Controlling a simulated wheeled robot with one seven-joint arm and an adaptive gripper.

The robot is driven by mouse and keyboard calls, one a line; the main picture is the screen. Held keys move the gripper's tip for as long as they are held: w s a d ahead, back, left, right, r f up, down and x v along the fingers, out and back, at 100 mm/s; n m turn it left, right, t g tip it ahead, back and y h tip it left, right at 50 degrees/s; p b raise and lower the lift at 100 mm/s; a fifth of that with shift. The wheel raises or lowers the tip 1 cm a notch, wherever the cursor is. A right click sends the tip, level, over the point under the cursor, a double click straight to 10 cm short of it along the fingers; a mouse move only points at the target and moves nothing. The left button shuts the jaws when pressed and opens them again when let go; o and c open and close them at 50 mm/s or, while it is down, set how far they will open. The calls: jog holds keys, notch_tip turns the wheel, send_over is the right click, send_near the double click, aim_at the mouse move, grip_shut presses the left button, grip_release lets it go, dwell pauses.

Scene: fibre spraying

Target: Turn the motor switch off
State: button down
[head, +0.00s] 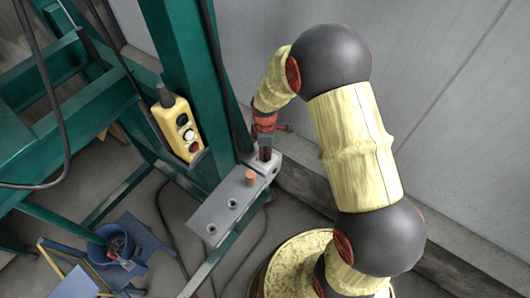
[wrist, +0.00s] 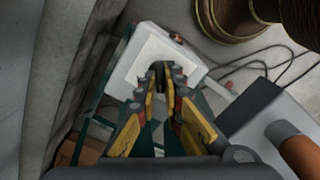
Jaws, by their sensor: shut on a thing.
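The motor switch is a pale grey box with a lighter square face (wrist: 147,52), and it also shows in the head view (head: 270,168), at the upper end of a grey metal panel. My gripper (head: 265,152) comes down onto the box from above. In the wrist view my gripper (wrist: 160,78) has its fingertips close together around a small dark knob on the box's face. The knob is mostly hidden by the fingertips, so I cannot tell its turn position.
The grey panel (head: 214,217) carries an orange knob (head: 250,177) close to the box. A green steel post (head: 187,62) stands just left of my gripper. A yellow push-button pendant (head: 178,125) hangs farther left. A grey wall (head: 455,110) rises on the right.

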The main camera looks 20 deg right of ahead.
jog(key=c, duration=2)
grip_release()
jog(key=shift+o, duration=0.4)
notch_tip(320, 180, up, 12)
